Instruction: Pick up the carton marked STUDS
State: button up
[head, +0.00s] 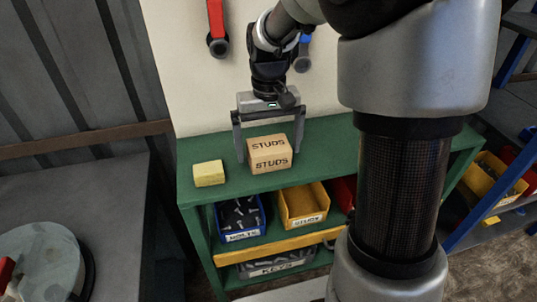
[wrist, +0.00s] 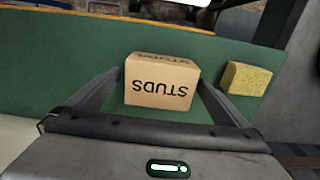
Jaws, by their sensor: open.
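The carton marked STUDS (head: 269,154) is a small tan box on the green top of a shelf unit (head: 335,150). In the wrist view the carton (wrist: 161,82) sits between the two fingers, its lettering upside down. My gripper (head: 270,155) is open and points down, with one finger on the left and one on the right of the carton. In the wrist view a gap shows on the left side; on the right the finger looks close to the carton, and I cannot tell whether it touches.
A yellow sponge-like block (head: 208,173) lies just left of my gripper's left finger. A pale panel stands behind.

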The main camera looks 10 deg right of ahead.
jog(key=shift+f, duration=0.25)
jog(key=shift+r, duration=0.1)
jog(key=c, duration=1.6)
